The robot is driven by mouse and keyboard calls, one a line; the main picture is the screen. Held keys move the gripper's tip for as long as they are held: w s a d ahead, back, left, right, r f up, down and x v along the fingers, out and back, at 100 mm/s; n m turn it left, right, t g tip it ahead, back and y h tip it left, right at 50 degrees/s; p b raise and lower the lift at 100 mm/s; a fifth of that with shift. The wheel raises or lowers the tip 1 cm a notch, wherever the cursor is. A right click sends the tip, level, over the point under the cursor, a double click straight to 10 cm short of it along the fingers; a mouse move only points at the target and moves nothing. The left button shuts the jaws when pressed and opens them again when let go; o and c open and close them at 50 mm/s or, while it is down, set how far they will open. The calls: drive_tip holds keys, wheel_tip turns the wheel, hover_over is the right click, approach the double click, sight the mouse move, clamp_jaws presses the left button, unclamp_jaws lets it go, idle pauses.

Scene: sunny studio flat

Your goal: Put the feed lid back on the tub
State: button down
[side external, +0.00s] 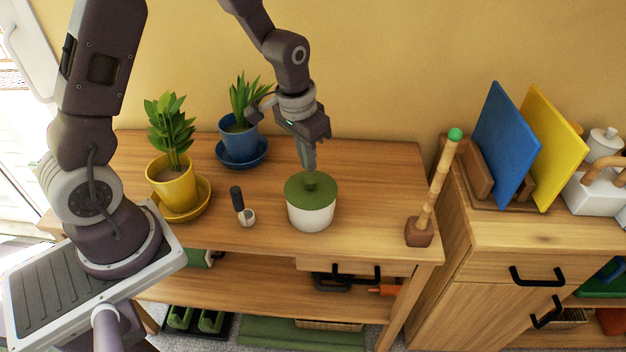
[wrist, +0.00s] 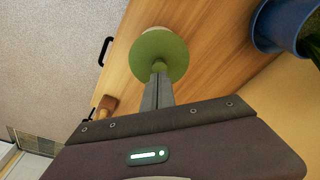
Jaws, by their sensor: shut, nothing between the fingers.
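The white tub (side external: 311,216) stands upright on the wooden bench top. The green feed lid (side external: 318,196) with a round knob (side external: 311,180) sits on top of the tub and looks level. In the wrist view the lid (wrist: 166,47) covers most of the tub (wrist: 143,36), whose pale rim shows along one side. My gripper (side external: 309,168) is shut and empty, pointing down just above the knob. In the wrist view its closed fingertips (wrist: 159,70) are right by the knob (wrist: 158,66); I cannot tell whether they touch it.
A bamboo stake with a green tip (side external: 440,180) stands in a brown block to the right. Bench between is clear.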

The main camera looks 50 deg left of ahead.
wheel_tip(320, 180, up, 6)
idle(0.5)
drive_tip(key=s+d+r+t, duration=0.2)
drive_tip(key=s+r, duration=0.7)
drive_tip(key=r, duration=0.2)
drive_tip(key=s+d+r+t, duration=0.1)
drive_tip(key=s+r, duration=0.1)
drive_tip(key=s, duration=1.1)
drive_tip(key=shift+d+r+t, duration=0.15)
drive_tip(key=shift+r+t, duration=0.05)
drive_tip(key=shift+t, duration=0.2)
